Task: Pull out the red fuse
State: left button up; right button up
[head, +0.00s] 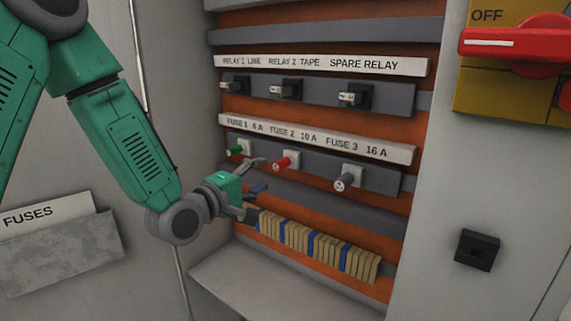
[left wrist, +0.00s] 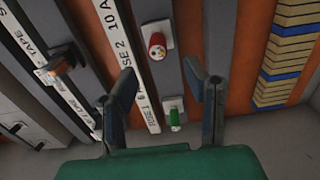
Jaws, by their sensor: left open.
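The red fuse (head: 282,162) sits in its white holder under the "FUSE 2 10 A" label, in the middle of the fuse row. It also shows in the left wrist view (left wrist: 156,45), ahead of the fingertips. My left gripper (head: 261,175) is open and empty, just left of and below the red fuse in the head view. In the left wrist view its two fingers (left wrist: 160,72) stand apart, one on each side of the line to the red fuse, with no visible contact. My right gripper is not in view.
The green fuse (head: 235,151) is close to my left gripper, and the grey fuse (head: 346,181) sits to the right. Several relays (head: 288,90) are above. A terminal strip (head: 320,249) runs below. A red switch handle (head: 515,42) is at the upper right.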

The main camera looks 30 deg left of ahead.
aim_at(284, 163)
pick_arm(q)
jog(key=shift+w+a+f, duration=0.1)
jog(key=shift+w, duration=0.3)
jog(key=w, duration=0.2)
jog(key=w+d, duration=0.1)
jog(key=w, duration=0.3)
jog(key=shift+w+d+r+b, duration=0.2)
jog(key=shift+w+d+b, duration=0.1)
jog(key=shift+w+a+f, duration=0.15)
jog(key=shift+w+a, duration=0.25)
jog(key=shift+w, duration=0.4)
jog(key=shift+d, duration=0.4)
jog(key=shift+a, duration=0.3)
jog(key=shift+d, duration=0.2)
jog(key=shift+r+p, duration=0.2)
jog(key=shift+p, duration=0.1)
jog(key=shift+a, duration=0.1)
